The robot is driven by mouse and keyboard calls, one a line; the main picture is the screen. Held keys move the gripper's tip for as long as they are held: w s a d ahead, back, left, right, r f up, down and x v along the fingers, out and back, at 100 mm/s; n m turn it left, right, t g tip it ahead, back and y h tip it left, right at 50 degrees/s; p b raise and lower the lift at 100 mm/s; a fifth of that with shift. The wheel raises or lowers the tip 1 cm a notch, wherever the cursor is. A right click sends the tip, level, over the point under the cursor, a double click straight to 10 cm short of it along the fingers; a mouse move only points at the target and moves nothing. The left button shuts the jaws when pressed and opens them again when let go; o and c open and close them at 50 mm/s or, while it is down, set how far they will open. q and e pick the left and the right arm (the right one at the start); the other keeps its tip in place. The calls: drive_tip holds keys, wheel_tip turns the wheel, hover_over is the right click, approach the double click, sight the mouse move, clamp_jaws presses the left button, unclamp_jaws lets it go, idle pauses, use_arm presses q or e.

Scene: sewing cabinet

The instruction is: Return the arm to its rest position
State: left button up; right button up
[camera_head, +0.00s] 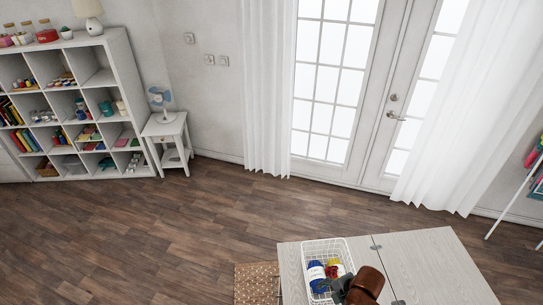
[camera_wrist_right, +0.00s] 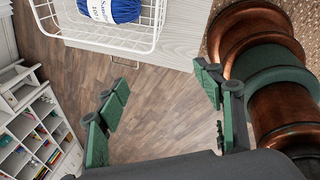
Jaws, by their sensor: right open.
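My right gripper (camera_head: 342,291) is low in the head view, in front of the white wire basket's near side. In the wrist view the right gripper (camera_wrist_right: 165,105) is open, its green-padded fingers wide apart with only floor visible between them. The white wire basket (camera_head: 308,252) stands on the pale wooden cabinet top (camera_head: 435,255). It also shows at the top of the wrist view (camera_wrist_right: 100,42), apart from the fingers. My left gripper is not in view.
A brown woven mat or basket (camera_head: 256,283) lies left of the cabinet. A white shelf unit (camera_head: 105,75) and a small side table with a fan (camera_head: 168,128) stand at the back left. The wooden floor (camera_head: 210,220) between is clear. Curtained glass doors (camera_head: 335,80) are behind.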

drive_tip(key=s+d+f+m+t+h, duration=0.15)
drive_tip(key=s+d+m+h, duration=0.25)
drive_tip(key=s+d+m, duration=1.55)
drive_tip(key=w+a+f+m+b, duration=0.1)
drive_tip(key=a+f+b, duration=0.15)
drive_tip(key=f, duration=0.95)
drive_tip(key=w+a+f+m+g+b, duration=0.1)
drive_tip(key=f+b, duration=0.2)
drive_tip(key=f, duration=0.9)
drive_tip(key=w+a+f+m+b, duration=0.1)
drive_tip(key=a+f+b, duration=0.15)
drive_tip(key=f, duration=0.95)
use_arm(q)
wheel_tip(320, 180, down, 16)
drive_tip(key=b, duration=0.8)
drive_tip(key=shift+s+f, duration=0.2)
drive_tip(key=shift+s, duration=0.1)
use_arm(e)
drive_tip(key=s+f+g, duration=0.1)
drive_tip(key=s+f, duration=0.9)
drive_tip(key=f, duration=0.4)
drive_tip(key=s+f+y, duration=0.1)
drive_tip(key=s+f, duration=1)
drive_tip(key=f, duration=0.3)
drive_tip(key=shift+g, duration=0.35)
